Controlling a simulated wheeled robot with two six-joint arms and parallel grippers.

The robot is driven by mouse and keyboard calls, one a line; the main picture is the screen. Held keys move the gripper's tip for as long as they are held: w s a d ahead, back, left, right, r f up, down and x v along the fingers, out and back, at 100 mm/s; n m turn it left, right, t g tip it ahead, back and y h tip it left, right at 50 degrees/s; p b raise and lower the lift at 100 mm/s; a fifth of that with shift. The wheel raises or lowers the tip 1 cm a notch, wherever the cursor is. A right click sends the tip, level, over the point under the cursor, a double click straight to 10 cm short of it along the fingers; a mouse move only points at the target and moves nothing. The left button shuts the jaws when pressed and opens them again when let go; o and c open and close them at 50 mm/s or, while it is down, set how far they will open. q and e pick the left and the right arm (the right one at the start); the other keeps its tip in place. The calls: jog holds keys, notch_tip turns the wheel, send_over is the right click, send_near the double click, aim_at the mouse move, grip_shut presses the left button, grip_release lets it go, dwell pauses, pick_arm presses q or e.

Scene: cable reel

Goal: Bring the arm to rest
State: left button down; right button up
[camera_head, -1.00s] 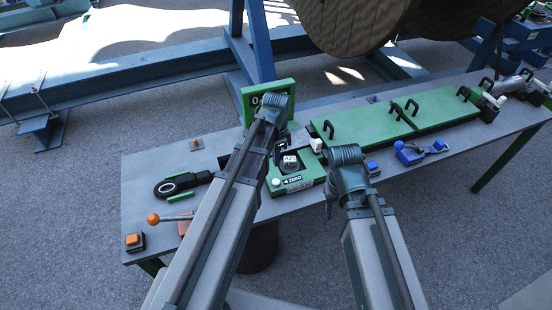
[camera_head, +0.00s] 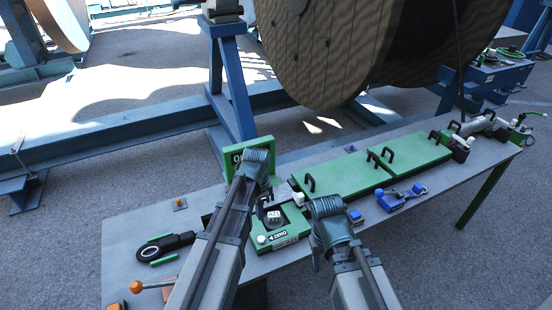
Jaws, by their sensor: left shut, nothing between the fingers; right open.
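My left arm reaches over the bench, and its gripper (camera_head: 264,192) hangs by the green measuring unit, shut and empty, partly hidden by its own wrist. My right gripper (camera_head: 316,258) points down at the right of that unit, open and holding nothing that I can see; its fingers are small and partly hidden. The green measuring unit (camera_head: 281,239) has a dial marked ZERO and a small white counter (camera_head: 274,217). A green-framed display (camera_head: 232,156) stands behind my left wrist, which covers part of it.
The grey bench (camera_head: 130,230) carries a black ring-ended tool (camera_head: 165,246), an orange-knobbed lever (camera_head: 150,285), green lids (camera_head: 345,175) and a blue clamp (camera_head: 400,198). A large wooden cable reel (camera_head: 325,50) stands behind on a blue frame (camera_head: 236,90).

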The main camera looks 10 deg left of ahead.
pick_arm(q)
jog(key=s+d+n+y, duration=0.1)
jog(key=s+d+n, duration=0.6)
jog(key=s, duration=0.7)
jog(key=shift+s+d, duration=0.4)
jog(key=shift+d, duration=0.85)
